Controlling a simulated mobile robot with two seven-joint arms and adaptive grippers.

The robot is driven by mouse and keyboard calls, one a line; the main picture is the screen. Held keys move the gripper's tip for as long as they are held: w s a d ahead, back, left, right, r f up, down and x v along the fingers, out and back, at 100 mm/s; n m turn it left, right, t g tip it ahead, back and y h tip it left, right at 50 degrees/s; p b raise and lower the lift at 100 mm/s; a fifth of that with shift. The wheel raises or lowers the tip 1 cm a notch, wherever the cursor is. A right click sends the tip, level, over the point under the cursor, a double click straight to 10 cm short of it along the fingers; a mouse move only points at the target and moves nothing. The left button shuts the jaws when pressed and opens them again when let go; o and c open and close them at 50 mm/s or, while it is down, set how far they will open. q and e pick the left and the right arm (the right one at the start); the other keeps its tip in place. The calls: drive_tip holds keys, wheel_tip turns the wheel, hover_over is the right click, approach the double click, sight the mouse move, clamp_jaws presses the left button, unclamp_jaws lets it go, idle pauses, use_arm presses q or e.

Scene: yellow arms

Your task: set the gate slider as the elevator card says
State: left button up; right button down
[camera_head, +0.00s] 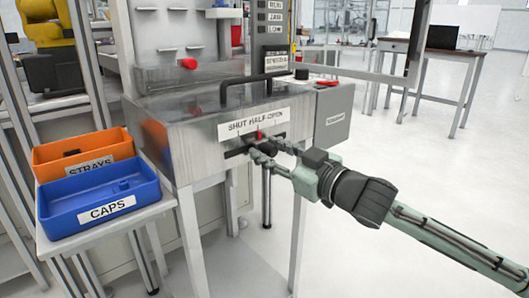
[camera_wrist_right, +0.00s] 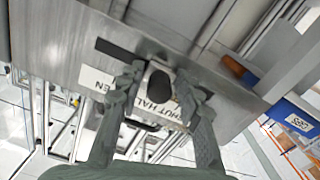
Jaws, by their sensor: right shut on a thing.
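The gate slider sits in a dark slot on the front of a metal box, under a white label (camera_head: 240,126) reading SHUT, HALF, OPEN. Its red pointer (camera_head: 259,135) stands at about the HALF mark. My right gripper (camera_head: 256,151) reaches in from the right and is shut on the slider's dark knob. In the right wrist view the black knob (camera_wrist_right: 161,86) shows between the fingers of the gripper (camera_wrist_right: 164,100), with the slot (camera_wrist_right: 117,50) beside it. A dark upright panel (camera_head: 273,22) behind carries small plates; the elevator card's wording is not clearly readable. My left gripper is not in view.
A blue bin (camera_head: 75,222) marked CAPS and an orange bin (camera_head: 55,160) marked STRAYS stand on a side table at left. A black handle (camera_head: 252,80) arches over the metal box (camera_head: 185,135). A grey box (camera_head: 335,112) adjoins its right side. Floor at right is open.

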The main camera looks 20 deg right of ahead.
sight(274, 154)
drive_tip(key=c, duration=1.3)
unclamp_jaws()
drive_tip(key=shift+c, duration=0.2)
drive_tip(key=v, duration=0.6)
drive_tip(key=shift+f, duration=0.1)
drive_tip(key=shift+v, duration=0.8)
